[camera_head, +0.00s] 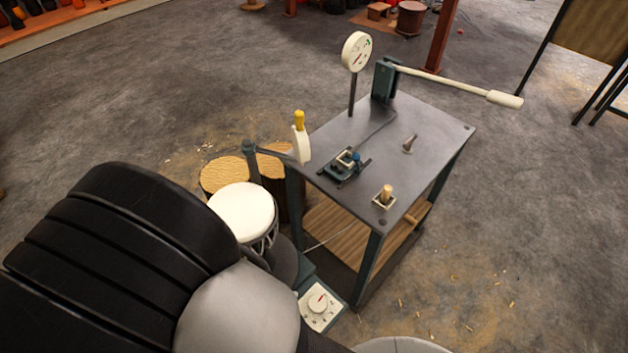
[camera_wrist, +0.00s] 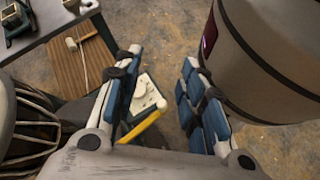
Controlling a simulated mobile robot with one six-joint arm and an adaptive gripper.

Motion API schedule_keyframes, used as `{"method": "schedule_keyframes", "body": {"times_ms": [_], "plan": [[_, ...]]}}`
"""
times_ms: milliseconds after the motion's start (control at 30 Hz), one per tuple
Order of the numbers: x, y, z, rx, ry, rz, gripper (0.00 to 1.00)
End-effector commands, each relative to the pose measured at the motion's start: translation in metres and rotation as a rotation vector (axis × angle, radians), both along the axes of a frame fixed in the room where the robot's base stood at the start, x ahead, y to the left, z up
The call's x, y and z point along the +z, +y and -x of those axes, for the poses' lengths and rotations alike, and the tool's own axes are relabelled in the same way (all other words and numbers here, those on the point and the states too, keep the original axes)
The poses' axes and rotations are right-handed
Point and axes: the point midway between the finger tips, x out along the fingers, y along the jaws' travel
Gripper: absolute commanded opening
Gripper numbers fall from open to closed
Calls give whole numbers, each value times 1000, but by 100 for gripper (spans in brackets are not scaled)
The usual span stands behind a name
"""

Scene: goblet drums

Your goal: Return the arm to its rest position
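My gripper (camera_wrist: 160,62) is open in the wrist view, its two blue-padded fingers well apart. Nothing is clamped between the pads. A white dial box (camera_wrist: 145,98) shows through the gap, beyond the fingers. A yellow bar (camera_wrist: 140,127) also shows low in the gap; its depth and any contact with the left finger I cannot tell. In the head view my dark arm fills the lower left, and my gripper is hidden.
The metal worktable (camera_head: 375,140) carries a gauge (camera_head: 357,52), a long white-handled lever (camera_head: 455,86) and small fittings. Close to my arm are a white-topped drum (camera_head: 243,210), a yellow-tipped lever (camera_head: 299,120) and the dial box (camera_head: 319,307). Floor right of the table is open.

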Motion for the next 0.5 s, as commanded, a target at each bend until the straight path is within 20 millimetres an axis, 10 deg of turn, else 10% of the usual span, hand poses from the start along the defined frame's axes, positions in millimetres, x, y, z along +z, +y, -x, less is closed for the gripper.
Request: {"method": "schedule_keyframes", "body": {"times_ms": [500], "plan": [[134, -117, -47, -807, -236, -693, 38]]}}
